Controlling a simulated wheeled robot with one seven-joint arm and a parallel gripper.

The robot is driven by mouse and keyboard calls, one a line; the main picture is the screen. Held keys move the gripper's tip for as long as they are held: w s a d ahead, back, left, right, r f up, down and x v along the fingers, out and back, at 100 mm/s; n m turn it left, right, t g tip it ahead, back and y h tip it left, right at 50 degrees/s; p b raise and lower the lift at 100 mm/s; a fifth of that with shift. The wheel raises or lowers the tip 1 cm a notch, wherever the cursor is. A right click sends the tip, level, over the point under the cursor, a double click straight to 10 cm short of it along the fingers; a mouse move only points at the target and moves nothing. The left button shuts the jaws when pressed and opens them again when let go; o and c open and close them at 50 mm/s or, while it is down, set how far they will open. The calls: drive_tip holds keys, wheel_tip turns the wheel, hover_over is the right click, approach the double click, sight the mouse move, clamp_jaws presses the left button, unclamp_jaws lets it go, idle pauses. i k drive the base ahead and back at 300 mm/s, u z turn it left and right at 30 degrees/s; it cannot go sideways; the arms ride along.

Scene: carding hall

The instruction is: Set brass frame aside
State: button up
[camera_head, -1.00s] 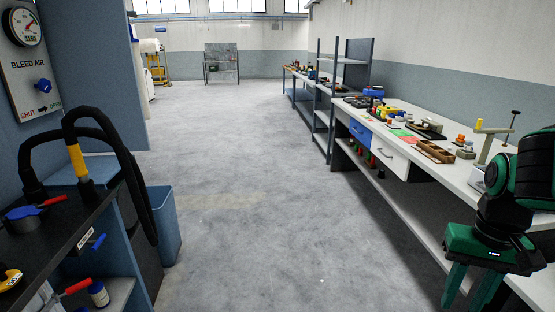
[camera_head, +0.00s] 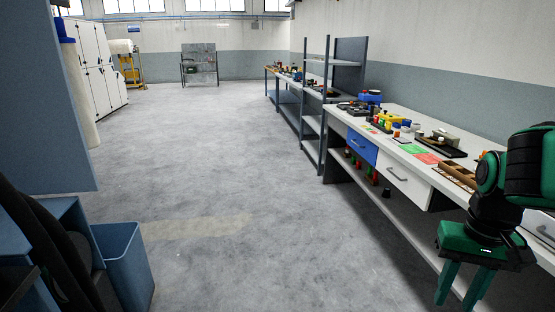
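My gripper (camera_head: 458,285) hangs at the lower right with its two green fingers apart and nothing between them. It is in front of the long white workbench (camera_head: 440,148), which runs away along the right wall. I cannot make out a brass frame among the small items on the bench. A brown compartmented tray (camera_head: 457,175) lies on the bench top, partly hidden behind my arm.
A blue bin (camera_head: 127,265) and a blue cabinet stand close on the left. A grey shelf rack (camera_head: 312,110) stands beyond the white bench, with another bench (camera_head: 287,97) past it. The concrete floor (camera_head: 215,190) between is clear.

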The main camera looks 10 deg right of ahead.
sight(441, 140)
drive_tip(key=z, duration=0.15)
drive_tip(key=i, duration=1.15)
drive_tip(key=z, duration=0.55)
drive_tip(key=i, duration=1.15)
drive_tip(key=z, duration=0.45)
drive_tip(key=i, duration=0.8)
drive_tip(key=z, duration=0.15)
